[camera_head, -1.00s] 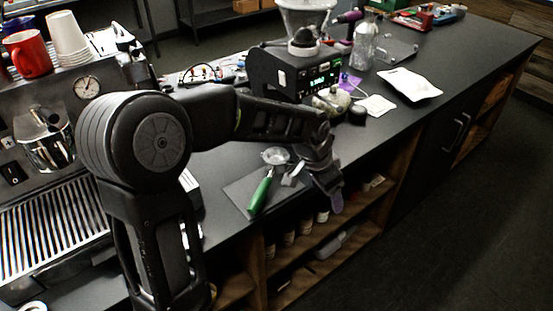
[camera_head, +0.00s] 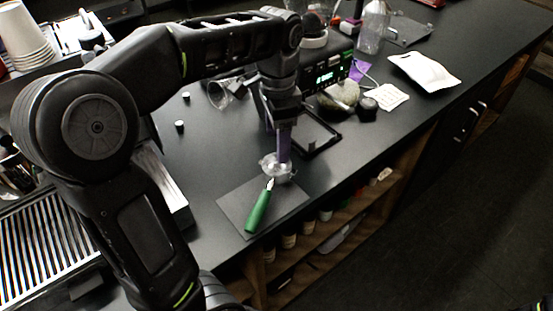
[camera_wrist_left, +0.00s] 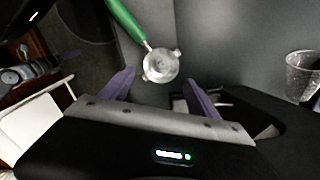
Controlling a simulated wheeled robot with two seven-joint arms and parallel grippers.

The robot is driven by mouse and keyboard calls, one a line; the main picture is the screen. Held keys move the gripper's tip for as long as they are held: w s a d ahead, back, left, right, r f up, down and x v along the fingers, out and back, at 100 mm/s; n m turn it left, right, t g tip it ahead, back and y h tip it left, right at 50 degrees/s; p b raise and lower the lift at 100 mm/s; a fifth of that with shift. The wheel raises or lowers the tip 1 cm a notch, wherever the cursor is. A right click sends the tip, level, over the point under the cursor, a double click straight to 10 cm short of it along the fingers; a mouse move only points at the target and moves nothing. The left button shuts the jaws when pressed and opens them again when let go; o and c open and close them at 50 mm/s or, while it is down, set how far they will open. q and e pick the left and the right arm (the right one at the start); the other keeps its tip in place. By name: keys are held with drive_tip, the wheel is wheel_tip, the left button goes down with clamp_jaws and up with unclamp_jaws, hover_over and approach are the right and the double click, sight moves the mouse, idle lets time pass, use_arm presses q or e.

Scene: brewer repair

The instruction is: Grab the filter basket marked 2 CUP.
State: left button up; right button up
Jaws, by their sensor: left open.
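A portafilter with a green handle (camera_head: 258,208) and a round metal head (camera_head: 276,168) lies on a dark grey mat (camera_head: 236,212) on the counter. In the left wrist view its head (camera_wrist_left: 160,66) shows a light metal disc inside; I cannot tell whether this is a filter basket. No 2 CUP marking is readable. My left gripper (camera_head: 284,156) points down over the metal head. In the wrist view, its purple fingers (camera_wrist_left: 162,92) are apart and empty, on either side of the head and just short of it. My right gripper is not in view.
A black machine with a lit display (camera_head: 328,74) stands behind the gripper, with a black frame (camera_head: 322,146) before it. A clear cup (camera_head: 222,94) lies left. A white tray (camera_head: 426,72) and a note card (camera_head: 388,96) are right.

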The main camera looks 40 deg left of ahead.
sight(277, 170)
use_arm(q)
drive_tip(key=shift+f, duration=1.35)
wheel_tip(277, 170, down, 5)
drive_tip(key=shift+w+a+f+p, duration=0.1)
drive_tip(key=shift+p, duration=0.7)
drive_tip(key=shift+c, duration=0.4)
drive_tip(key=c, duration=0.9)
